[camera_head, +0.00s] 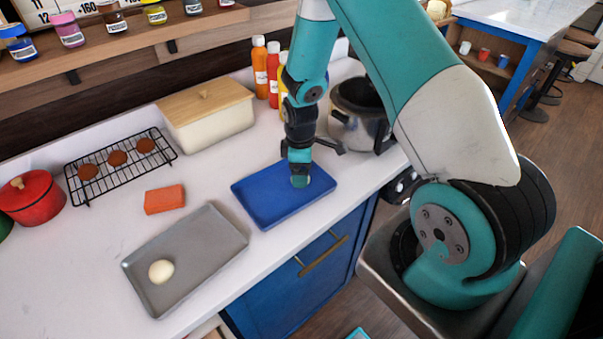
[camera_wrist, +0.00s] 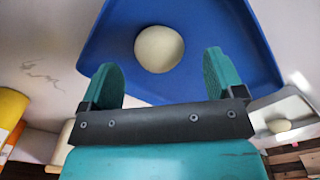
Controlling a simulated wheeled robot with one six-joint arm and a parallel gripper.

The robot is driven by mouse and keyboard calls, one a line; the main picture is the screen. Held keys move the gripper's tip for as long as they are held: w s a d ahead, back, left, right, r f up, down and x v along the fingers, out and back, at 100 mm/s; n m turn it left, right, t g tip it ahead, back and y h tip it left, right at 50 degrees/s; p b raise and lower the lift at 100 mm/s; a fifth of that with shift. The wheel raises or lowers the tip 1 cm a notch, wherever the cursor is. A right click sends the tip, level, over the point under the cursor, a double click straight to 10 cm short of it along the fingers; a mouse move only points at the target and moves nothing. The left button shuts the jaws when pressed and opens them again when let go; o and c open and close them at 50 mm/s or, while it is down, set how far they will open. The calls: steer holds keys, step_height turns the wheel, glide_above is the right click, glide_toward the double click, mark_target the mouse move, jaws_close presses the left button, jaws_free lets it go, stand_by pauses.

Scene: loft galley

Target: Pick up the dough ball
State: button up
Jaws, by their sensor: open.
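A pale round dough ball (camera_wrist: 159,48) lies on the blue tray (camera_wrist: 120,22), seen in the wrist view just beyond the gap between my fingertips. In the head view my gripper (camera_head: 300,181) is over the blue tray (camera_head: 262,212) and hides that ball. My gripper's two teal fingers stand apart, with nothing held between them. A second pale ball (camera_head: 160,271) lies on the grey metal tray (camera_head: 212,262) to the left.
An orange sponge (camera_head: 165,199), a wire rack (camera_head: 122,166) with brown rounds and a cream box (camera_head: 212,125) stand behind and left. A metal pot (camera_head: 345,131) and sauce bottles (camera_head: 260,68) stand close to my arm. White counter shows between the trays.

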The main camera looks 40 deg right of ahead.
steer(key=shift+f, duration=1.35)
steer(key=shift+c, duration=0.4)
steer(key=c, duration=0.9)
steer(key=shift+r, duration=0.15)
